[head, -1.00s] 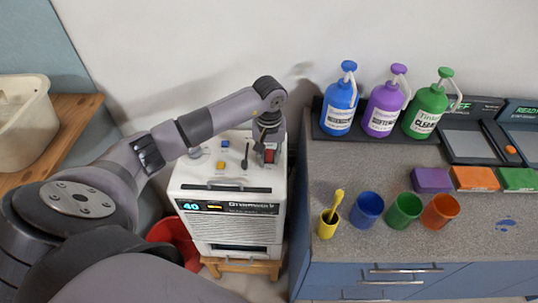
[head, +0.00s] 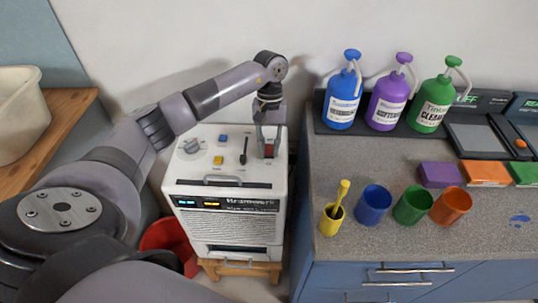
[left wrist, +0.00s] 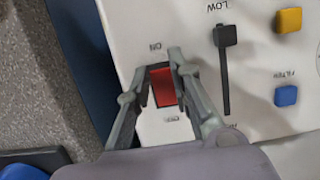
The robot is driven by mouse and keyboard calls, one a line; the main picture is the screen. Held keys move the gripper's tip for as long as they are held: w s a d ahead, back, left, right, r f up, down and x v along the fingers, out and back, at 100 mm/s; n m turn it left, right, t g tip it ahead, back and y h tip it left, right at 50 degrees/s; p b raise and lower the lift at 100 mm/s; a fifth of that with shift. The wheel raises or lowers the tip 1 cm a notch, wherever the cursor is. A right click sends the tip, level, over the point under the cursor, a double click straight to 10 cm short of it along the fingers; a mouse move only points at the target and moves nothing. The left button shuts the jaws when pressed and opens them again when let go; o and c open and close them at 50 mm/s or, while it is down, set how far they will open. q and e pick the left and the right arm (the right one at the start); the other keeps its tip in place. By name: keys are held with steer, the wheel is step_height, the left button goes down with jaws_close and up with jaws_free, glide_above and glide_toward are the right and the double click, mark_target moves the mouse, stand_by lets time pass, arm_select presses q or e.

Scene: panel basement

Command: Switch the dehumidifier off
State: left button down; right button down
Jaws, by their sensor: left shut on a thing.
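The white dehumidifier (head: 228,228) stands against the wall, with its control panel on top and a lit blue and amber display (head: 197,204) on its front. Its red rocker switch (left wrist: 162,88) sits between printed ON and OFF labels in the left wrist view. My left gripper (head: 268,150) reaches down to the right side of the panel. In the left wrist view its two fingers (left wrist: 163,92) are shut on the red switch, one on either side. Which way the rocker is tilted is hard to tell. My right gripper is not in view.
A black slider (left wrist: 226,70), yellow button (left wrist: 288,20) and blue button (left wrist: 286,96) lie beside the switch. A grey-topped counter (head: 400,165) with bottles and cups stands right of the dehumidifier. A red bucket (head: 168,238) is on the floor to its left.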

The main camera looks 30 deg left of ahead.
mark_target(269, 144)
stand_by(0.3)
arm_select(q)
steer(key=c, duration=1.4)
jaws_free()
steer(key=shift+c, duration=0.2)
steer(key=v, duration=1.2)
steer(key=shift+w, duration=0.15)
steer(key=shift+a, duration=0.1)
